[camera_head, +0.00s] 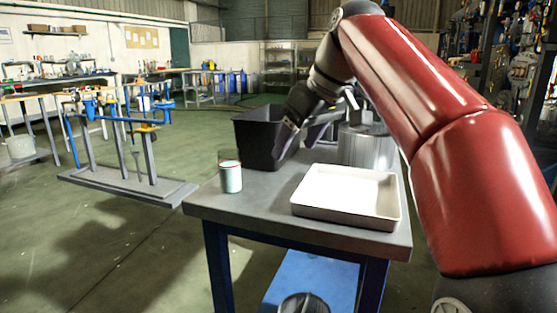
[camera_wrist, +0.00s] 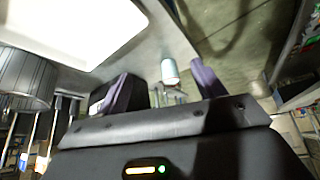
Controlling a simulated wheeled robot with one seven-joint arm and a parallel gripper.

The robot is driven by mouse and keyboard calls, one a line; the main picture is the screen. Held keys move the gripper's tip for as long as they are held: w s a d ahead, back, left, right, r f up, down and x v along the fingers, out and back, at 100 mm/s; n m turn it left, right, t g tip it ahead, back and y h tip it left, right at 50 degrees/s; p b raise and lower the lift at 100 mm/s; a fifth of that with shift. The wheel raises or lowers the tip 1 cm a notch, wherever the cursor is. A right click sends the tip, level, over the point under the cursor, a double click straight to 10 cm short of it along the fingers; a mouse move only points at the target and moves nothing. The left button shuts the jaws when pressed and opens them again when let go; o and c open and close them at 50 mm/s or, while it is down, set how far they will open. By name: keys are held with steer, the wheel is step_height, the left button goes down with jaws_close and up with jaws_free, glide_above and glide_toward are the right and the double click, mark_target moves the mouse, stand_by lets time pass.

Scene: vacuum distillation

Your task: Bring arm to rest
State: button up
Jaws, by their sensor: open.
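My red arm reaches in from the right of the head view, over the table. A small white jar (camera_wrist: 169,72) shows beyond the fingers in the wrist view. In the head view the jar (camera_head: 230,177) stands on the table's front left, apart from my gripper. Part of the bin is hidden behind my gripper.
A white tray (camera_head: 347,191) lies at the table's front right. A ribbed metal pot (camera_head: 366,146) stands behind it, close to my arm. The grey table (camera_head: 262,207) has clear room between jar and tray. A stand with blue clamps (camera_head: 122,183) is at the left.

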steer(key=s+d+f+m+h, duration=0.1)
steer(key=s+d+f+m, duration=0.2)
steer(key=s+f, duration=0.4)
steer(key=s+d+f+m+t+h, duration=0.1)
steer(key=s+d+f+m, duration=0.2)
steer(key=s+f, duration=0.5)
steer(key=s+d+f+m+h, duration=0.2)
steer(key=s+d+f, duration=0.3)
steer(key=f, duration=0.7)
steer(key=shift+s+d+f+m, duration=0.35)
steer(key=shift+s+m, duration=0.15)
steer(key=shift+s, duration=0.7)
